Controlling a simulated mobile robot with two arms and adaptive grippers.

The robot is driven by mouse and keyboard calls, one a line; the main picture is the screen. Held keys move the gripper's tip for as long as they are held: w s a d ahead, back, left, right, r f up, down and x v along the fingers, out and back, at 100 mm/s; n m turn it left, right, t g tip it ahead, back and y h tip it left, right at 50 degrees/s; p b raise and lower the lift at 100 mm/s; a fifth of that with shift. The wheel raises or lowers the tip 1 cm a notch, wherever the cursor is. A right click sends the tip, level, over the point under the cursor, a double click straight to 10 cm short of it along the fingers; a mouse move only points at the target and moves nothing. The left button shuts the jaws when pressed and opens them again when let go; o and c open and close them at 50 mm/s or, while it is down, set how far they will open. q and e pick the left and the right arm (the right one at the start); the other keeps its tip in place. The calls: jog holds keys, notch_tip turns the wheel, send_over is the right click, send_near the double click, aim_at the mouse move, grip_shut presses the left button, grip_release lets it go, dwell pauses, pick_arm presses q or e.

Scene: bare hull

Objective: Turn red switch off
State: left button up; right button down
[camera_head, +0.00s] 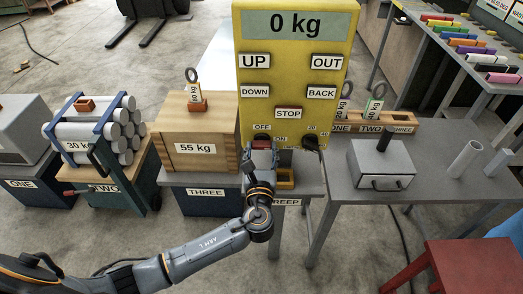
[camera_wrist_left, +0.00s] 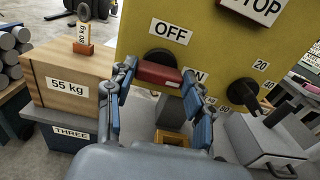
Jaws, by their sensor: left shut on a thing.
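The red switch (camera_wrist_left: 158,73) is a red bar on a dark round knob, low on the yellow control panel (camera_head: 292,75). The OFF label (camera_wrist_left: 170,33) is above it and the ON label is to its right, partly hidden by a finger. The bar lies nearly level, its right end slightly lower. My left gripper (camera_wrist_left: 158,80) is shut on the red bar, one finger at each end. In the head view the switch (camera_head: 262,144) shows just above my left gripper (camera_head: 261,154). My right gripper is not in view.
A black dial (camera_head: 311,142) with numbers is right of the switch. A wooden 55 kg crate (camera_head: 197,135) stands left of the panel. A grey box with a drawer (camera_head: 380,165) is on the table to the right. A red stool (camera_head: 470,265) is at the lower right.

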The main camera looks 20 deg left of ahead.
pick_arm(q)
jog(key=n+b, duration=0.2)
jog(key=n, duration=0.2)
jog(key=shift+a+f, duration=0.1)
jog(key=n+b, duration=0.2)
jog(key=n, duration=0.2)
jog(key=shift+b, duration=0.4)
jog(key=n+b, duration=0.3)
jog(key=n, duration=0.2)
jog(key=shift+a+f+n, duration=0.1)
jog(key=shift+n, duration=0.3)
jog(key=shift+n+b, duration=1.15)
jog(key=shift+n, duration=0.75)
jog(key=o, duration=1.2)
jog(key=shift+c, duration=0.2)
